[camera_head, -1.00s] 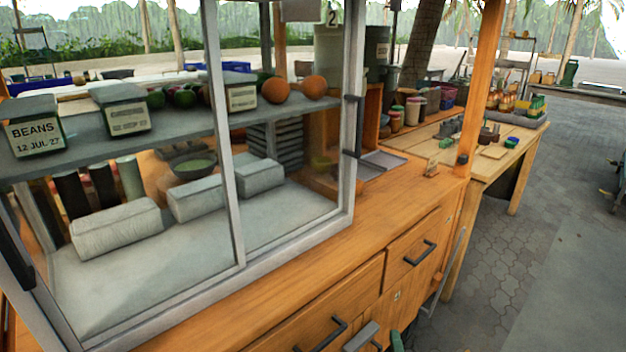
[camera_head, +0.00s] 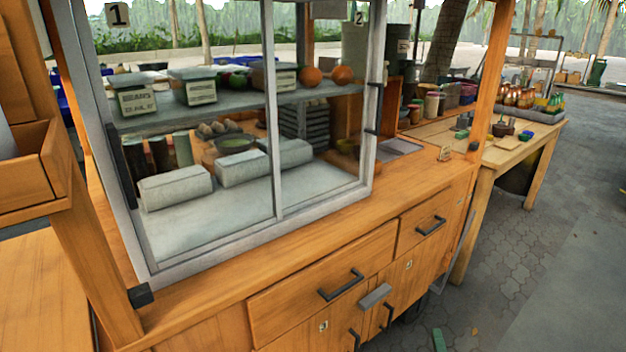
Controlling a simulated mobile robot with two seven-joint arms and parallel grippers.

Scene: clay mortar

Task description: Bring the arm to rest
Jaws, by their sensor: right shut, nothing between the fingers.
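I can make out neither my left gripper nor my right gripper in the head view, and no part of either arm is clear. The task names no object. The view is of a wooden stall counter (camera_head: 300,248) with a glass-fronted display case (camera_head: 273,110) on it. A small grey block (camera_head: 375,296) juts from the counter's front between dark handles; I cannot tell what it is.
The case holds labelled bins (camera_head: 137,98) and wrapped grey blocks (camera_head: 175,187). Wooden drawers (camera_head: 28,175) stand close at the left. A side table (camera_head: 510,150) with pots is at the right.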

